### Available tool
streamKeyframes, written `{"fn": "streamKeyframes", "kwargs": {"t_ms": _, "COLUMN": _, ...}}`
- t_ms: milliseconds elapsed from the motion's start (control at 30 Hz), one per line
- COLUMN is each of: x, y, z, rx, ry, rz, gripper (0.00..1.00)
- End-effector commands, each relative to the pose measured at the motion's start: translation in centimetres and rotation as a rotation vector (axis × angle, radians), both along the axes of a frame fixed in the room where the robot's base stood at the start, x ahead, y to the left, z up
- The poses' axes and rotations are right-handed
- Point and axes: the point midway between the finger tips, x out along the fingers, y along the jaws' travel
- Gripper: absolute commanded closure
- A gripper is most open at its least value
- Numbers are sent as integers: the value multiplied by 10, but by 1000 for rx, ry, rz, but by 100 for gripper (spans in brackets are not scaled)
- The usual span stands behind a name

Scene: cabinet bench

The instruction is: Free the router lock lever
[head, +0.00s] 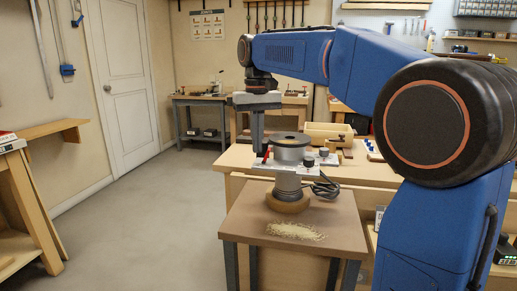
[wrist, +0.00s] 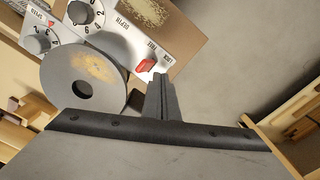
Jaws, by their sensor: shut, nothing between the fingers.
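The router (head: 291,154) stands on a small brown table, with a round grey disc on top and a grey plate around it. Its red lock lever (wrist: 146,65) sits on the plate beside the printed words LOCK and FREE. I cannot tell which of the two it is set to. In the head view the lever (head: 266,153) is a small red spot beside my fingers. My gripper (wrist: 160,80) is shut and empty, its fingertips close to the lever's lower right side. Whether they touch it is unclear. In the head view my gripper (head: 257,150) points down at the plate's left end.
Dials (wrist: 82,12) marked with numbers sit on the plate near the disc. A cable (head: 326,187) hangs at the router's right. Sawdust (head: 296,231) lies on the small table (head: 256,222). A wooden bench (head: 370,172) stands behind. The floor to the left is clear.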

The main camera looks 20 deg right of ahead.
Motion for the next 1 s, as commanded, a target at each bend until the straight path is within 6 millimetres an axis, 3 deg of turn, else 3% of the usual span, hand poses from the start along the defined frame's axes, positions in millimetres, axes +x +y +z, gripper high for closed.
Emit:
{"fn": "streamKeyframes", "kwargs": {"t_ms": 567, "x": 4, "y": 7, "z": 14, "rx": 0, "ry": 0, "rz": 0, "gripper": 100}}
{"fn": "streamKeyframes", "kwargs": {"t_ms": 1000, "x": 4, "y": 7, "z": 41, "rx": 0, "ry": -1, "rz": 0, "gripper": 100}}
